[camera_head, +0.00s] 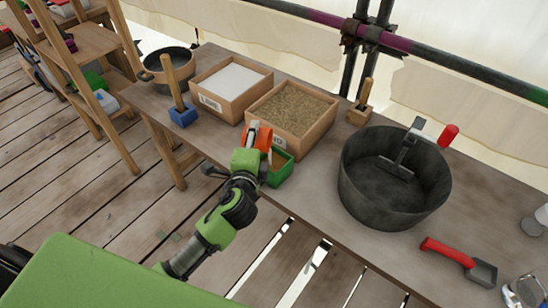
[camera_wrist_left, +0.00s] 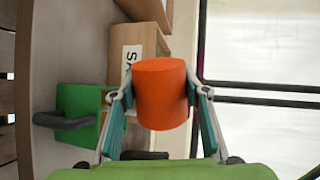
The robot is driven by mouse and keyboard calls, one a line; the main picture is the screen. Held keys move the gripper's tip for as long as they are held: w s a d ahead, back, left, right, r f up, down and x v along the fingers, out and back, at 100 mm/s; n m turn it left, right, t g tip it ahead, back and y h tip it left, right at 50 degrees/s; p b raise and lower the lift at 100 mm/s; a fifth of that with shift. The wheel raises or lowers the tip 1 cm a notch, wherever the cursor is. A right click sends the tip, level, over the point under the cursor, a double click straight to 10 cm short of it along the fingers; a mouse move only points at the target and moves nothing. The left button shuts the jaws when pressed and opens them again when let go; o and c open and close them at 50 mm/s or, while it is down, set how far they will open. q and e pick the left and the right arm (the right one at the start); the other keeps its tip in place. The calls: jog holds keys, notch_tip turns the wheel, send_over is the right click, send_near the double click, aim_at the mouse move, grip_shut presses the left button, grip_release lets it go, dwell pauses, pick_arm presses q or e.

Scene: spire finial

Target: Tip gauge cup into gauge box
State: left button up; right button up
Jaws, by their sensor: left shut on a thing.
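An orange cup (camera_head: 264,138), which I take for the gauge cup, is held by my left gripper (camera_head: 256,148), in front of the sand box. In the left wrist view the cup (camera_wrist_left: 160,93) sits between the two fingers of the gripper (camera_wrist_left: 161,97), which press on its sides. A small green box (camera_head: 281,168), likely the gauge box, stands at the table's front edge, just below the cup in the head view. It also shows in the left wrist view (camera_wrist_left: 78,100) beside the cup. The cup's contents and exact tilt are hidden. My right gripper is out of view.
The sand box (camera_head: 322,128) and the lime box (camera_head: 210,105) stand behind. A blue-headed brush (camera_head: 183,117) and a dark pan (camera_head: 167,72) are at left. A large black tub (camera_head: 385,205) and a red-handled scoop (camera_head: 460,258) are at right. A pole rail runs behind.

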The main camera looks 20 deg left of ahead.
pick_arm(q)
jog(key=shift+d+f+m+y, duration=0.2)
jog(key=shift+f+m+y, duration=0.1)
jog(key=shift+m, duration=0.3)
dwell(0.6)
